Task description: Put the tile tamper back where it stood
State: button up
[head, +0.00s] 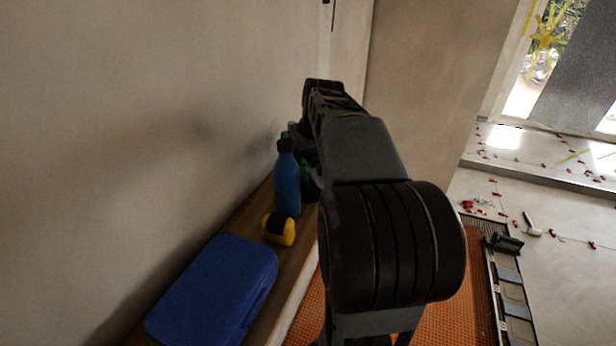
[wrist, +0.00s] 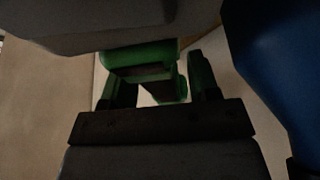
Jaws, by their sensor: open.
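In the wrist view, a grey and green tool (wrist: 140,57), apparently the tile tamper, fills the top and middle, close in front of my gripper (wrist: 160,85). My gripper is open, its two dark fingers apart on either side of a green part. Whether they touch it is too dark to tell. In the head view, a dark and green thing (head: 308,172), perhaps the same tool, shows on the wooden ledge beside the blue bottle, mostly hidden by my arm. My gripper is hidden there too.
The blue bottle (head: 287,185) stands close by, and is large at the right of the wrist view (wrist: 280,60). A yellow-black tape measure (head: 278,229) and blue case (head: 214,291) lie nearer on the ledge (head: 250,212). The wall runs along its left. Orange matting (head: 447,315) lies right.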

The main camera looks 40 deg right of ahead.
grip_shut()
dwell(0.6)
jog(key=shift+r, duration=0.1)
dwell(0.8)
